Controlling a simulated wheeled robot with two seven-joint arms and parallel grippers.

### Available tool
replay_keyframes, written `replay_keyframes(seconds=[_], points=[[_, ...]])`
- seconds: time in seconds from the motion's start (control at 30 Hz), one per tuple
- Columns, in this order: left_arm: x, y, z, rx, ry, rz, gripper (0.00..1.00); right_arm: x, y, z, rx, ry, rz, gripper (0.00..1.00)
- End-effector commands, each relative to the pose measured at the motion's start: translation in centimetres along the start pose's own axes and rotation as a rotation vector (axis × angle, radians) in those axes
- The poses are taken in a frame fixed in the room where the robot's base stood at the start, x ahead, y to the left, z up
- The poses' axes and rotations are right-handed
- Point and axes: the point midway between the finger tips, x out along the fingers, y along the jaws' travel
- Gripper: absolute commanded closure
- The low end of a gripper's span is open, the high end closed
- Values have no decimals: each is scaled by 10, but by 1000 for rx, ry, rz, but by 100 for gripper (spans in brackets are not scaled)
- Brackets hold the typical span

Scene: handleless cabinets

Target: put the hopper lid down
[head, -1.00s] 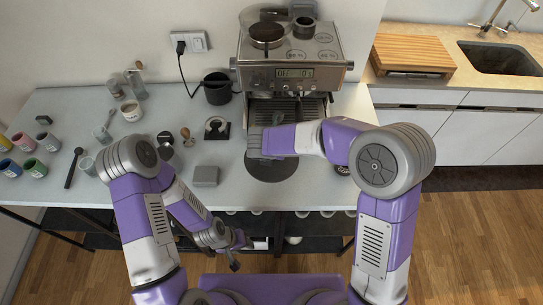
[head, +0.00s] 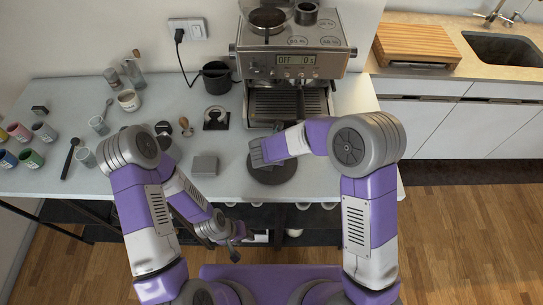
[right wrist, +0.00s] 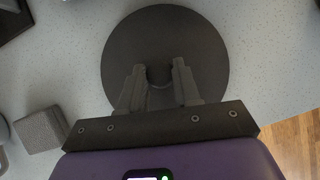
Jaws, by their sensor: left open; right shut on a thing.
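The hopper lid is a round dark disc (head: 274,174) over the front part of the white table, below the coffee machine. It fills the upper middle of the right wrist view (right wrist: 208,65), lying flat with its knob between my fingers. My right gripper (right wrist: 160,82) is shut on that knob; in the head view the gripper partly covers the lid. I cannot tell whether the lid touches the table. My left gripper (head: 236,252) is open and empty, low in front of the table edge. The hopper (head: 267,18) is on top of the coffee machine (head: 292,50).
A small grey box (head: 205,165) is left of the lid. A tamper (head: 186,126), a black stand (head: 215,119) and a black pitcher (head: 216,78) stand behind it. Several coloured cups are at the far left. Bare white table (head: 232,180) lies between box and lid.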

Motion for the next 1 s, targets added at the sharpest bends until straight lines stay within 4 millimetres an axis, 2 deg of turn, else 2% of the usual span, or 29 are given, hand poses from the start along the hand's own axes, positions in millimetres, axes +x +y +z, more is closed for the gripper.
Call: replay_keyframes(seconds=[0.17, 0.2, 0.33, 0.7, 0.87, 1.0], points=[[3, -1, 0, 0, 0, 0, 57, 2, 0, -1, 0, -1, 0, 100], [2, 0, 0, 0, 0, 0, 57, 1, 0, -1, 0, 0, 0, 62], [1, 0, 0, 0, 0, 0, 57, 1, 0, 0, 0, 0, 0, 42], [-1, 1, 0, 0, 0, 0, 57, -4, 0, 1, 0, -1, 1, 42], [-5, 2, 0, 0, 0, 0, 57, -30, 1, 2, 0, -3, 3, 42], [-10, 4, 0, 0, 0, 0, 57, -62, 1, 2, 0, -3, 4, 42]])
